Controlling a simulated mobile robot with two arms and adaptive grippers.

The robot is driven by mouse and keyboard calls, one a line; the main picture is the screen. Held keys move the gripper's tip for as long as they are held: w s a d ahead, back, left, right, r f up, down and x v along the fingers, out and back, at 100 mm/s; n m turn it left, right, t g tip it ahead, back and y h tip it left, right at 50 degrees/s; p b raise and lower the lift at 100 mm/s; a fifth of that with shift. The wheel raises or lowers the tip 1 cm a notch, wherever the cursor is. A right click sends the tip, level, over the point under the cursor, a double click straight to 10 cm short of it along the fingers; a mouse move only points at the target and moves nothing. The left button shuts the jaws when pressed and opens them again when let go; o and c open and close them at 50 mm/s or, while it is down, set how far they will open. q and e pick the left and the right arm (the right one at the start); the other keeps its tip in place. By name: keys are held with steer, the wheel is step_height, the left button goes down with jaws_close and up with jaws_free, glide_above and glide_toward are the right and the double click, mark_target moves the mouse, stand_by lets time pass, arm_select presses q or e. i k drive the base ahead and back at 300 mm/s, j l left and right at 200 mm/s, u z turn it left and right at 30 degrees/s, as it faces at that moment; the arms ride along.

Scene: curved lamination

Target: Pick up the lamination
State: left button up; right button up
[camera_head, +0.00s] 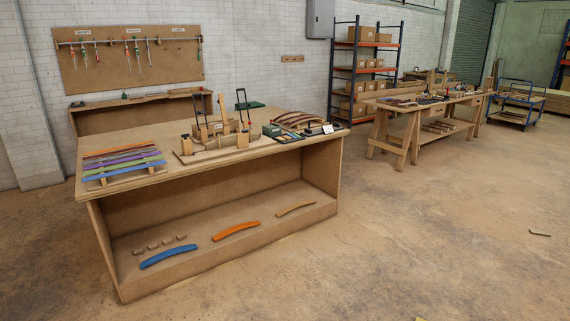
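Several curved pieces that could be laminations are in view, and I cannot tell which one is meant. On the bench's lower shelf lie a blue curved piece (168,256), an orange curved piece (236,231) and a thinner wood-coloured curved piece (296,209). Some brown curved pieces (300,119) lie together on the right part of the bench top. Flat coloured strips (124,160) lie side by side on supports at the bench's left end. A wooden form with upright clamps (222,132) stands mid-bench. Neither of my grippers shows.
The bench (215,169) has an open front. Small wood blocks (160,243) lie on its shelf behind the blue piece. Another workbench (420,108) and a blue cart (515,104) stand at right. The floor (420,230) in front is mostly clear, with a small scrap (540,234) at right.

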mark_target(298, 120)
steer(key=i+u, duration=0.1)
steer(key=i, duration=2.15)
steer(key=i+z, duration=0.15)
steer(key=i, duration=0.35)
steer(key=i+j+z, duration=0.1)
steer(key=i, duration=0.4)
steer(key=i+j+z, duration=0.15)
steer(key=i, duration=0.35)
